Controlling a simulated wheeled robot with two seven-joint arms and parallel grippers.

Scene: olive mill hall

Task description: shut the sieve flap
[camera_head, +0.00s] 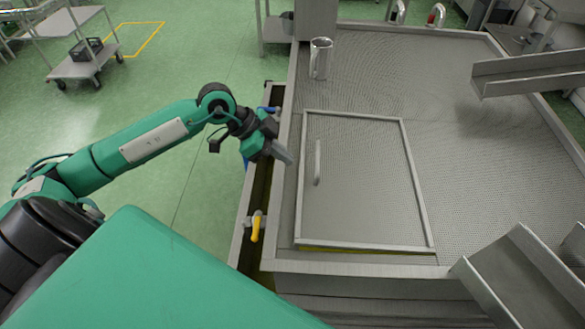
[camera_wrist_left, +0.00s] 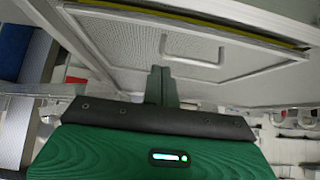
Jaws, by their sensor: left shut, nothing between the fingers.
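The sieve flap (camera_head: 365,190) is a grey perforated panel with a pale metal frame, set in the sieve deck. It lies nearly level with the deck. A yellow strip shows along its near edge, and I cannot tell whether a small gap remains there. Its bar handle (camera_head: 318,162) is near its left side. My left gripper (camera_head: 287,154) is shut and empty, just left of the flap, over the deck's left rim. In the left wrist view the flap (camera_wrist_left: 125,42) and handle (camera_wrist_left: 190,58) lie beyond my shut fingers (camera_wrist_left: 160,84), apart from the handle. My right gripper is not in view.
A metal jug (camera_head: 320,58) stands on the sieve deck (camera_head: 430,70) behind the flap. Metal chutes (camera_head: 530,72) rise at the right, another (camera_head: 520,280) at the near right. A yellow-handled valve (camera_head: 256,228) sits left of the deck.

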